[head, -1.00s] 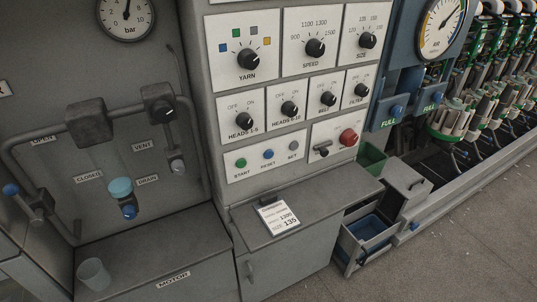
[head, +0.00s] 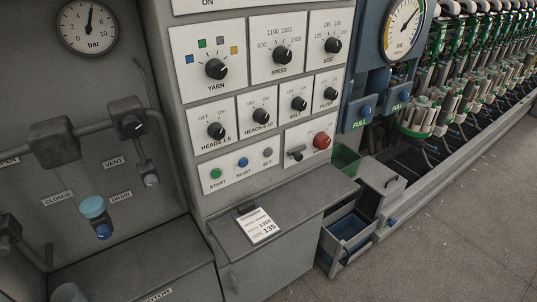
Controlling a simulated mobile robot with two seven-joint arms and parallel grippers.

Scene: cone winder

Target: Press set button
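The set button is a small grey button (head: 267,152) in the head view, at the right end of the row on the lower left panel of the control cabinet. The blue reset button (head: 243,162) is to its left, and the green start button (head: 215,173) is further left. Their labels sit just below them. Whether the set button is pressed in cannot be told. Neither of my grippers shows in the view, and nothing covers the buttons.
A red knob (head: 322,141) and a small black toggle (head: 296,153) are right of the buttons. A ledge (head: 300,195) juts out below, with a clipped card (head: 258,226) on it. Valves and pipes (head: 55,142) stand at the left. An open drawer (head: 349,229) is at the lower right.

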